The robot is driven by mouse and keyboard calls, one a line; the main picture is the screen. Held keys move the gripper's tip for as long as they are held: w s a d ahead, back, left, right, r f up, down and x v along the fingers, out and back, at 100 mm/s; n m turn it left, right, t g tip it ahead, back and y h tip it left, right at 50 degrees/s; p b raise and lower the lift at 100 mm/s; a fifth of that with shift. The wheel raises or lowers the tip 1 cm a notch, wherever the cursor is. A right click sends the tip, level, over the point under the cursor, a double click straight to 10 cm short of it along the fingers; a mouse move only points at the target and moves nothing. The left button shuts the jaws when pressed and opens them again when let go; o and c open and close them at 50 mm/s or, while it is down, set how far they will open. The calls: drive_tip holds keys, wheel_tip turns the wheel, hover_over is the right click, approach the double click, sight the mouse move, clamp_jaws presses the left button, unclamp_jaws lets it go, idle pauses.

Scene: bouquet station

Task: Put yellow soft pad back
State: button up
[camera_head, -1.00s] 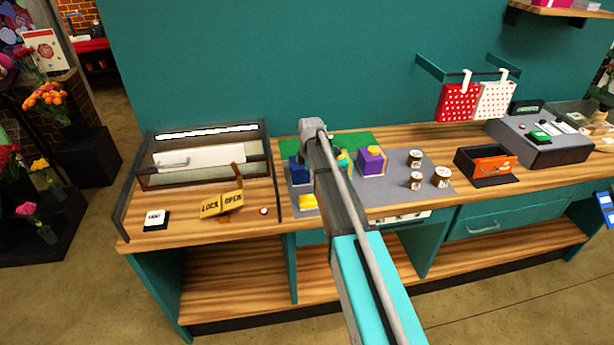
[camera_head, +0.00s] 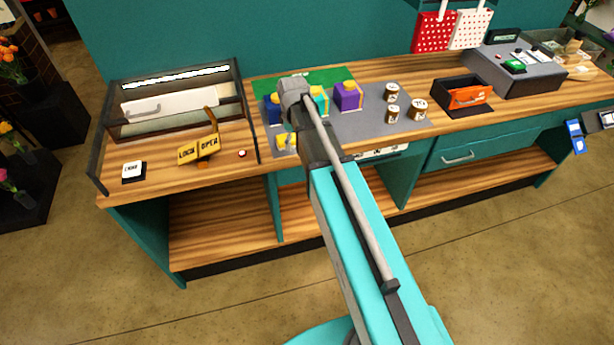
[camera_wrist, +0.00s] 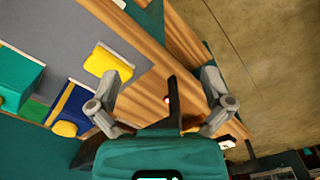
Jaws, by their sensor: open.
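The yellow soft pad (camera_head: 284,141) lies near the front edge of the grey mat (camera_head: 376,128), below the blue box, and is partly hidden by my arm. In the wrist view the yellow pad (camera_wrist: 109,61) lies flat on the mat, left of my gripper. My gripper (camera_wrist: 160,82) is open and empty, its two fingers spread above the counter. The pad is not between the fingers. In the head view the fingers are hidden behind my wrist. A dark blue box (camera_wrist: 72,104) with a yellow piece (camera_wrist: 65,129) on it stands beside the pad.
A teal box (camera_head: 320,98) and a purple box (camera_head: 347,96) stand on the mat, with several small jars (camera_head: 393,115) to the right. A yellow lock/open sign (camera_head: 198,150) stands left.

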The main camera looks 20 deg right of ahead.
drive_tip(key=s+m, duration=0.9)
drive_tip(key=s, duration=0.6)
drive_tip(key=shift+s+a+m, duration=0.2)
drive_tip(key=shift+s+m, duration=0.2)
wheel_tip(320, 180, down, 4)
drive_tip(key=b, duration=0.3)
drive_tip(key=shift+r+b, duration=0.2)
drive_tip(key=shift+b, duration=0.1)
